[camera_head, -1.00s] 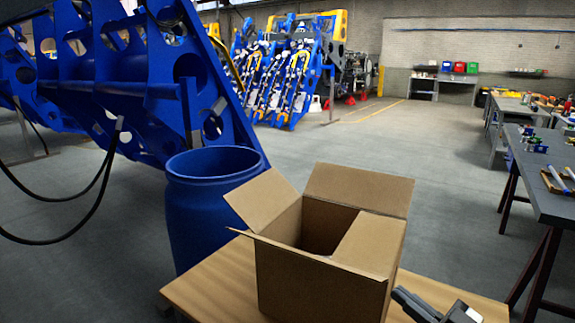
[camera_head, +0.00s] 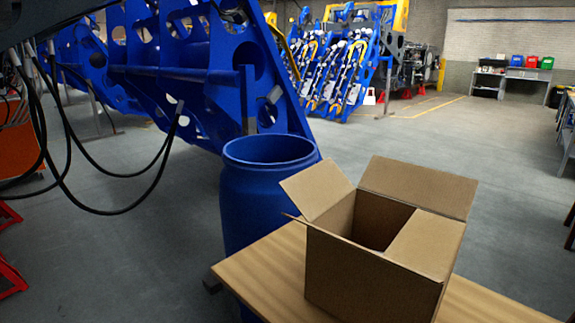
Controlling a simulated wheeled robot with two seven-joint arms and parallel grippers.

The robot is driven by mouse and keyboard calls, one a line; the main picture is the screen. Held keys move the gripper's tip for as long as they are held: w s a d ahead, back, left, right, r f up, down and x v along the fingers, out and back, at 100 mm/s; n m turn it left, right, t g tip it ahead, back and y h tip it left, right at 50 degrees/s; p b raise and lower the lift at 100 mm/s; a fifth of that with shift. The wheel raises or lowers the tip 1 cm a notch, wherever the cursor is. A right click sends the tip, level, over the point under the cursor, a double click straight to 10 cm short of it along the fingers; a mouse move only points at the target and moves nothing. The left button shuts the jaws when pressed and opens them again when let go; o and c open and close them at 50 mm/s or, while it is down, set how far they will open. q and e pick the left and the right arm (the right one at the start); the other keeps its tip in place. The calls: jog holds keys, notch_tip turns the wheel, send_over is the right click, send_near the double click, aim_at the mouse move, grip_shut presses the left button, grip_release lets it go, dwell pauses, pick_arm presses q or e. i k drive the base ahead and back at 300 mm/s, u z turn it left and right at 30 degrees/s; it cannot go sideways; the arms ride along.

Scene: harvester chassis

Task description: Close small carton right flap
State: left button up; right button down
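An open brown carton (camera_head: 372,274) stands upright on a light wooden tabletop (camera_head: 263,268) in the lower right of the head view. Its right flap (camera_head: 428,243) lies folded inward, about level over the right part of the opening. Its left flap (camera_head: 318,189) sticks up and out to the left. Its back flap (camera_head: 419,187) stands up, leaning back. A front flap shows only as a thin edge, so its angle is hard to tell. The carton's dark inside shows between the flaps; its bottom is hidden. Neither of my grippers is in view.
A blue barrel (camera_head: 265,190) stands close behind and left of the carton. A large blue machine frame (camera_head: 215,70) with hanging black hoses fills the upper left. Grey workbenches stand at the far right edge. The floor behind the carton is clear.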

aim_at(314, 190)
jog(key=u, duration=2.2)
jog(key=i, duration=1.25)
jog(key=z, duration=4.9)
jog(key=i, duration=0.1)
jog(key=u, duration=0.9)
